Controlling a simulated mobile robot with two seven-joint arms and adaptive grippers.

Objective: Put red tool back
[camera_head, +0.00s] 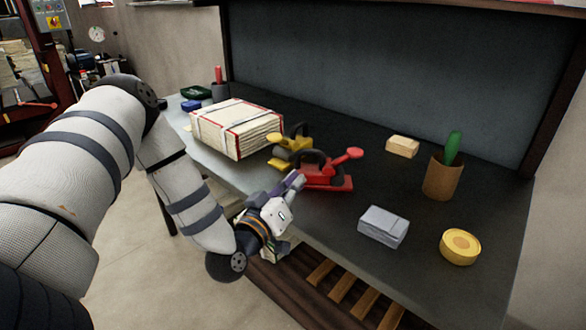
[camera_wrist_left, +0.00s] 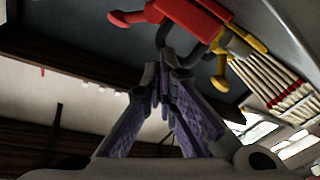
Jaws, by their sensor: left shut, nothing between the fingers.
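The red tool (camera_head: 326,177) sits on the dark tabletop near its front edge, with a black loop handle and a red knob on its right. My left gripper (camera_head: 298,178) is at the table's front edge, just left of the red tool, with its purple-padded fingers shut. In the left wrist view the shut fingertips (camera_wrist_left: 163,60) are just below the red tool (camera_wrist_left: 190,22), with nothing seen between them. I cannot tell whether they touch it. A yellow tool (camera_head: 290,148) stands just behind the red one. My right gripper is not in view.
A strapped stack of paper (camera_head: 237,128) lies behind on the left. A grey box (camera_head: 383,227), a yellow roll (camera_head: 460,246), a tan block (camera_head: 403,146) and a brown cup (camera_head: 441,178) with a green item stand on the right. The table between them is clear.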

